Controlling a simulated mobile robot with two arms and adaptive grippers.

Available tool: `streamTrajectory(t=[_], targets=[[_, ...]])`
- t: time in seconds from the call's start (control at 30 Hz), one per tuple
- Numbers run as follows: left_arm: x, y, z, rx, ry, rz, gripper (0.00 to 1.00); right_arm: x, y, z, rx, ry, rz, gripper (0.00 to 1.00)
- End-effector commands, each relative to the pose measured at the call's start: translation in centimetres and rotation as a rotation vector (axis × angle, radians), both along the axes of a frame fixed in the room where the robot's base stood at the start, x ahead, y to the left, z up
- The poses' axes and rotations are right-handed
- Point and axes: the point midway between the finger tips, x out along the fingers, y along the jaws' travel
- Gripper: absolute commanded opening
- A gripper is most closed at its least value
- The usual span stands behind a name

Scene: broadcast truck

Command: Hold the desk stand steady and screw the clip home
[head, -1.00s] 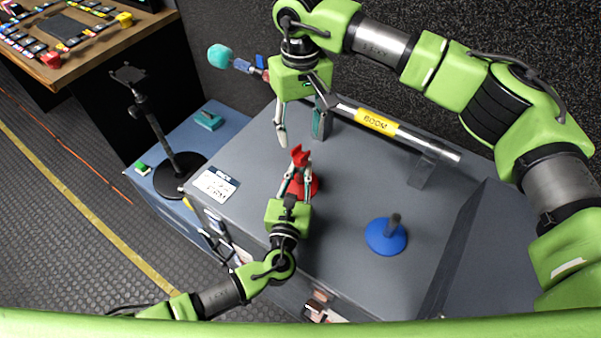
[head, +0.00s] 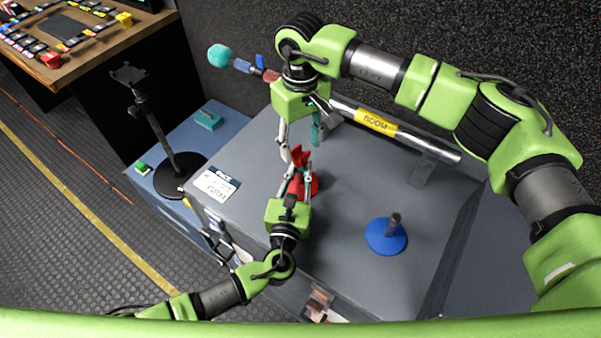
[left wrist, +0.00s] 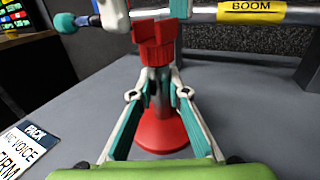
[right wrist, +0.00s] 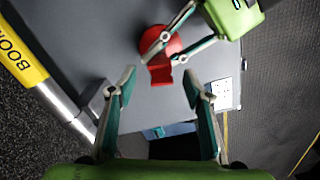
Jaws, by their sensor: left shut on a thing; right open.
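The red desk stand (head: 309,187) has a round base standing on the grey case top, and its base shows in the left wrist view (left wrist: 165,137). The red clip (left wrist: 160,42) sits upright on top of its stem; whether it is fully seated cannot be told. My left gripper (head: 299,173) is shut on the stand's stem, below the clip. My right gripper (head: 299,148) is open at the clip, pointing down. In the right wrist view, the clip (right wrist: 160,75) shows between its spread fingertips (right wrist: 160,78). The fingers partly hide the stem.
A blue stand (head: 386,238) is at the right on the case top (head: 345,200). The boom pole (head: 410,136) lies behind on supports. A printed card (head: 215,184) is at the left edge. A black stand (head: 155,125) is beyond it, left of the case.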

Motion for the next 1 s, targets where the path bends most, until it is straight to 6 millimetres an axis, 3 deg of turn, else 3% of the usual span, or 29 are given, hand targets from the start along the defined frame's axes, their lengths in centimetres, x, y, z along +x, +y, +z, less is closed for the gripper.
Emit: streamTrajectory(t=[0.23,0.6,0.8,1.0], targets=[[0.0,0.0,-0.1,0.000,0.001,0.000,0.00,0.0,0.1,-2.9,0.002,0.001,0.001,0.46],[0.0,0.0,-0.1,0.000,0.001,0.000,0.00,0.0,0.1,-3.4,0.001,-0.001,0.001,0.46],[0.0,0.0,-0.1,0.000,0.001,0.000,0.00,0.0,0.1,-3.4,0.001,-0.001,0.001,0.00],[0.0,0.0,-0.1,0.000,0.001,0.000,0.00,0.0,0.0,-3.4,0.001,-0.002,-0.004,0.00]])
